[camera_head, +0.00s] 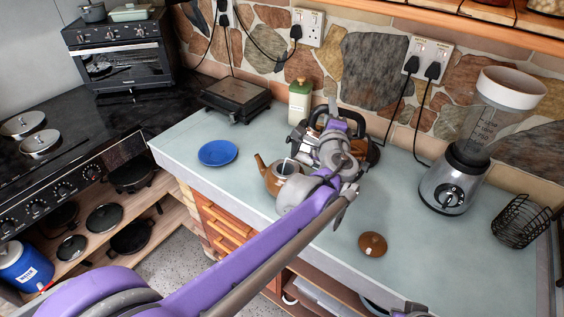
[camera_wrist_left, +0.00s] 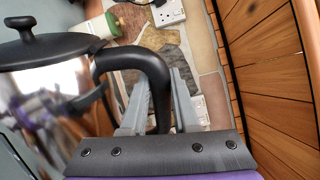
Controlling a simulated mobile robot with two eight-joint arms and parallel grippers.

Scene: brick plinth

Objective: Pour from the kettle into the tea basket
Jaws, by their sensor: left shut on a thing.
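My left gripper (camera_head: 338,138) is shut on the black handle of a shiny metal kettle (camera_wrist_left: 55,85) with a black lid. In the head view my wrist and gripper hide most of the kettle, so its spout and whether it touches the counter cannot be told. The left wrist view shows the handle between the two grey fingers (camera_wrist_left: 155,105). A brown teapot (camera_head: 272,180) stands uncovered on the counter, left of my left gripper. A pale round rim, likely the tea basket (camera_head: 288,167), shows in its opening, partly hidden by my arm. A brown lid (camera_head: 372,244) lies apart on the counter.
A blue plate (camera_head: 217,153) and a black grill (camera_head: 236,100) are at the left. A green-capped bottle (camera_head: 300,102) stands behind the gripper. A blender (camera_head: 462,160) and a black wire basket (camera_head: 520,222) stand at the right. The counter's right front is clear.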

